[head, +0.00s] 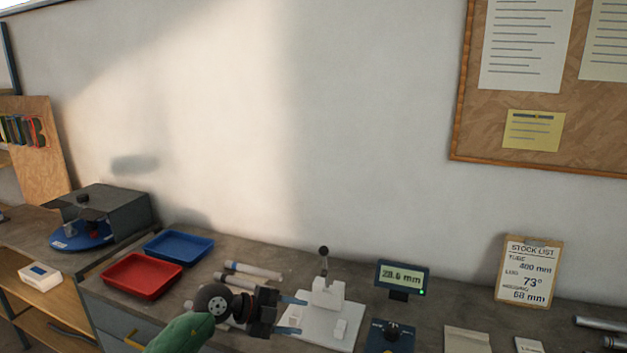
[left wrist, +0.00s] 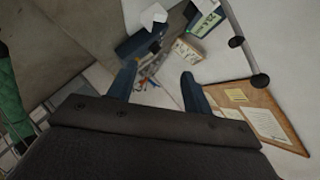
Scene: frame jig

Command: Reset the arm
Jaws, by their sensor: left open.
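My left gripper (head: 291,307) is in the lower middle of the head view, over the bench at the left edge of the white jig plate. Its arm, with a green sleeve, comes in from below. In the left wrist view its two blue fingers (left wrist: 158,82) stand apart with nothing held between them. The white frame jig (head: 328,293) with a black-knobbed lever stands just right of the gripper. I cannot tell whether they touch. My right gripper shows in neither view.
A red tray (head: 142,289) and a blue tray (head: 179,246) sit left on the bench, with pale tubes (head: 253,271) nearby. A digital display (head: 402,278) and a stock list clipboard (head: 526,272) stand to the right. Metal tubes (head: 602,325) lie at the far right.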

